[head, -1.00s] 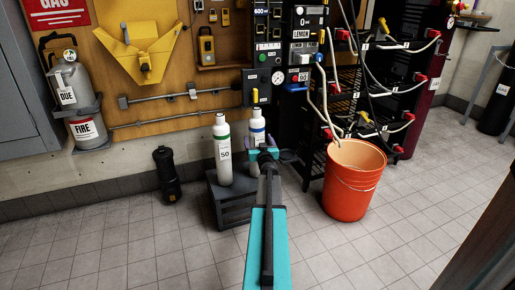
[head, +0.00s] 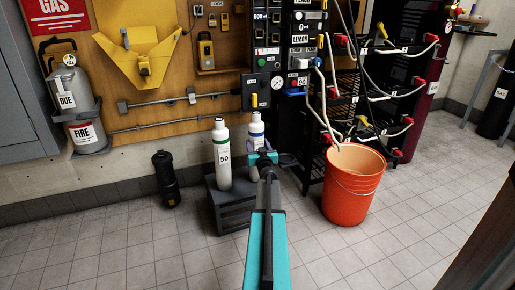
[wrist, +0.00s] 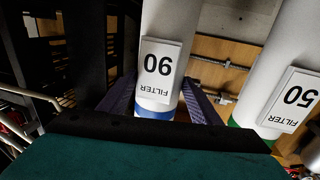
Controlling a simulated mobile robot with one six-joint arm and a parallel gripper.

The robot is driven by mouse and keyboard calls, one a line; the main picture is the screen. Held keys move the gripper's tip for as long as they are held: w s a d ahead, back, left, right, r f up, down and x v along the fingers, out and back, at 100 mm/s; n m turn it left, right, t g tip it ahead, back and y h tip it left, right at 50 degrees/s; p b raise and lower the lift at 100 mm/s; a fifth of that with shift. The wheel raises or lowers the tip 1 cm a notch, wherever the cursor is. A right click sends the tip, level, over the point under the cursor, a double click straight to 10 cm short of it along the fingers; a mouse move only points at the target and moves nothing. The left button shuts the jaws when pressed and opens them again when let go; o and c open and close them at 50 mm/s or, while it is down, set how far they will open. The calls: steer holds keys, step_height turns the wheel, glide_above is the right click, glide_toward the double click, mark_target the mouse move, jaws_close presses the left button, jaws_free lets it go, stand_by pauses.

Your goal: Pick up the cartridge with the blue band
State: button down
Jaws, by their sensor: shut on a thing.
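The cartridge with the blue band (head: 256,131) is white and upright, behind my gripper (head: 264,158) in the head view. In the wrist view this cartridge (wrist: 168,25) carries a label reading 90 FILTER, upside down, with the blue band near its end. The jaws of my gripper (wrist: 160,103) lie on both sides of it, shut on it.
The low dark stand (head: 232,213) is under the cartridges. An orange bucket (head: 352,190) stands to the right, before a black rack (head: 345,85) with hoses. A black bottle (head: 166,180) stands on the floor at left. The tiled floor in front is clear.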

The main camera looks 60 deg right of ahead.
steer(key=shift+r+p, duration=0.2)
steer(key=shift+p, duration=0.4)
steer(key=p+v, duration=0.5)
steer(key=v, duration=1.3)
steer(key=shift+w+a, duration=0.1)
steer(key=shift+w, duration=0.05)
